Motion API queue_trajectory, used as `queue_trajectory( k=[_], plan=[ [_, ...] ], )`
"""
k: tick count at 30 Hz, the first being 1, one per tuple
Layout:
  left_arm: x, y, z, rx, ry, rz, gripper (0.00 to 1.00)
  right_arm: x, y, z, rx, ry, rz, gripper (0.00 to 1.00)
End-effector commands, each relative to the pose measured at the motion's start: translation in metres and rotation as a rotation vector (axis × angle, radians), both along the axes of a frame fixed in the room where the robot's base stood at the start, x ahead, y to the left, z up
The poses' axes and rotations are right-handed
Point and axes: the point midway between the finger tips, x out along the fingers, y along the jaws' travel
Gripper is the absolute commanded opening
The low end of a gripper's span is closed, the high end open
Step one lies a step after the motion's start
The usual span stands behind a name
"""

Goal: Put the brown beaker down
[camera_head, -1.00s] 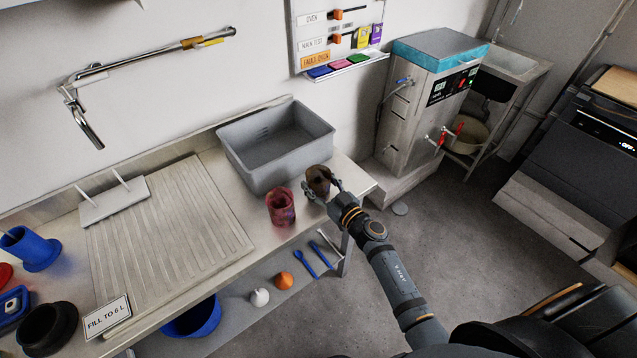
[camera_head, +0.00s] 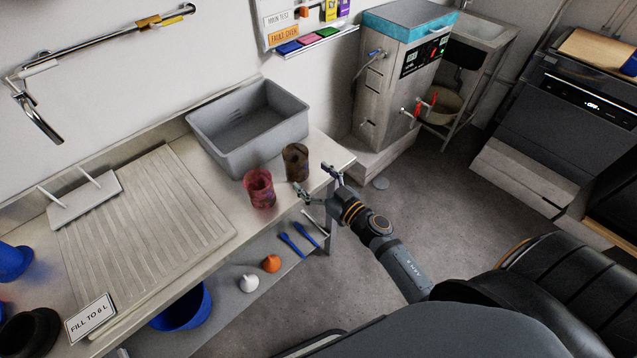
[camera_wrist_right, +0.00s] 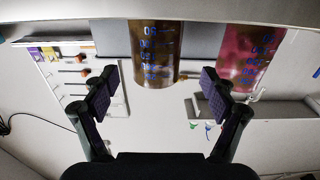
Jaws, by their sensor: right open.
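The brown beaker (camera_head: 296,162) stands upright on the metal bench, near its right end, in the head view. It also shows in the right wrist view (camera_wrist_right: 157,52), with blue volume markings, beyond the fingertips. My right gripper (camera_head: 317,183) is open and empty, just off the bench's front edge, apart from the beaker. Its two spread fingers show in the right wrist view (camera_wrist_right: 158,82). My left gripper is not in view.
A red beaker (camera_head: 259,188) stands close to the left of the brown one. A grey basin (camera_head: 247,135) sits behind both. A ribbed draining board (camera_head: 150,220) lies to the left. A steel unit with a blue top (camera_head: 400,75) stands beyond the bench's right end.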

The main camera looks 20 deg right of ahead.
Motion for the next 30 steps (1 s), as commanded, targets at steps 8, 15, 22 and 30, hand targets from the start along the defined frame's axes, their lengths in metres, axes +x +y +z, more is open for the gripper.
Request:
queue_trajectory(
  k=[8, 15, 22, 30],
  plan=[
    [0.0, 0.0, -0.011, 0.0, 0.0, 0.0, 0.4, -0.028, -0.01, -0.001, -0.001, 0.0, 0.001, 0.85],
    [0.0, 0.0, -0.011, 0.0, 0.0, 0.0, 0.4, -0.029, -0.01, 0.0, 0.0, 0.0, 0.0, 0.85],
    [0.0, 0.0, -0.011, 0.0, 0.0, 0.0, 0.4, -0.028, -0.014, -0.01, -0.002, 0.016, -0.014, 0.85],
    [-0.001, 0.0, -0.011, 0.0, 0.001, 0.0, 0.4, -0.076, -0.088, -0.225, -0.11, 0.442, -0.283, 0.85]
  ],
)
